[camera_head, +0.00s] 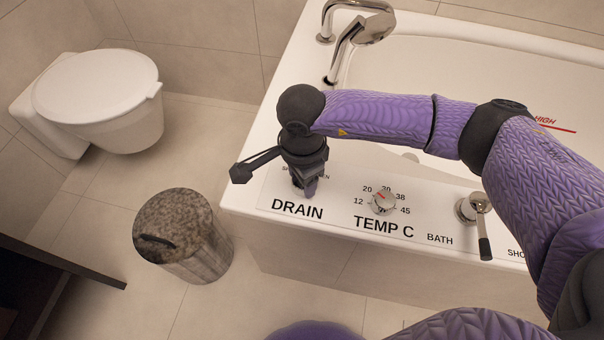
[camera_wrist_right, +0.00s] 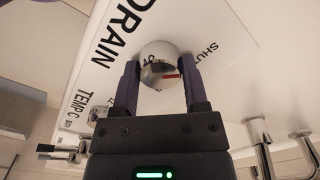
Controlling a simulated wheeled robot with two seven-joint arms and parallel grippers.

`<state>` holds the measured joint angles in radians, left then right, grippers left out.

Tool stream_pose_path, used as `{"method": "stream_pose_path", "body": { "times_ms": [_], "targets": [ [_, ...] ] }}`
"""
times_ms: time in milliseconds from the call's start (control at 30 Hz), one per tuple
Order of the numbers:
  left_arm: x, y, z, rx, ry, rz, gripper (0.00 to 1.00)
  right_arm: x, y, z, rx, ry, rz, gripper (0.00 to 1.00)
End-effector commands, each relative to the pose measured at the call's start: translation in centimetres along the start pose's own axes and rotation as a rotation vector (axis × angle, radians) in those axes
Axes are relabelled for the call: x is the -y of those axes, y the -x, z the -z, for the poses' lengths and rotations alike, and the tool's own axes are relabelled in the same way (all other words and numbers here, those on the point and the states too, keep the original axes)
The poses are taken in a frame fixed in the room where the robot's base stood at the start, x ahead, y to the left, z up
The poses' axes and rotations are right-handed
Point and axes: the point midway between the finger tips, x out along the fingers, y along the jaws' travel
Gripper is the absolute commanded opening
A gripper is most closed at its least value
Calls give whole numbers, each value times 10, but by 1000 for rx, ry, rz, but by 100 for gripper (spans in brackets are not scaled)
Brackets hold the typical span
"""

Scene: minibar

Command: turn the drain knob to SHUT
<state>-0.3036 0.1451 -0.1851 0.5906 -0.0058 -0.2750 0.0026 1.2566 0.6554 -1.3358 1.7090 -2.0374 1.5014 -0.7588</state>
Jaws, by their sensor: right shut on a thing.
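The drain knob (camera_wrist_right: 158,62) is a round chrome knob on the white tub-edge panel, beside the word DRAIN. A short red mark shows on it, toward the right in the right wrist view. The word SHUT (camera_wrist_right: 208,53) is printed to the right of the knob there; another label by the knob is mostly covered. My right gripper (camera_wrist_right: 160,70) is shut on the knob, one finger on each side. In the head view my right gripper (camera_head: 309,182) points down over the panel above DRAIN and hides the knob. My left gripper is not in view.
The temperature dial (camera_head: 383,201) and the bath lever (camera_head: 478,212) stand to the right along the panel. A chrome faucet (camera_head: 360,30) is at the back. A bin (camera_head: 183,235) and a toilet (camera_head: 100,95) are at the left, with open floor between.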

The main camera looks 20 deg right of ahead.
Motion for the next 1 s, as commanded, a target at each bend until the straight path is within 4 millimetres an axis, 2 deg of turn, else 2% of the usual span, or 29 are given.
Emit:
{"method": "stream_pose_path", "body": {
  "times_ms": [367,400,533,567,867,1000],
  "targets": [
    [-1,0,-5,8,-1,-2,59,0,0,0,0,4,0,0],
    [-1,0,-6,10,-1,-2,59,0,0,0,0,4,0,61],
    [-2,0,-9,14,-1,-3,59,0,0,0,0,4,0,89],
    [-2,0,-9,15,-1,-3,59,0,0,0,0,4,0,91],
    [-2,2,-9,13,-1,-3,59,0,3,0,0,3,1,91],
    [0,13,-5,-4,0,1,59,0,23,0,-1,3,5,91]
  ]
}}
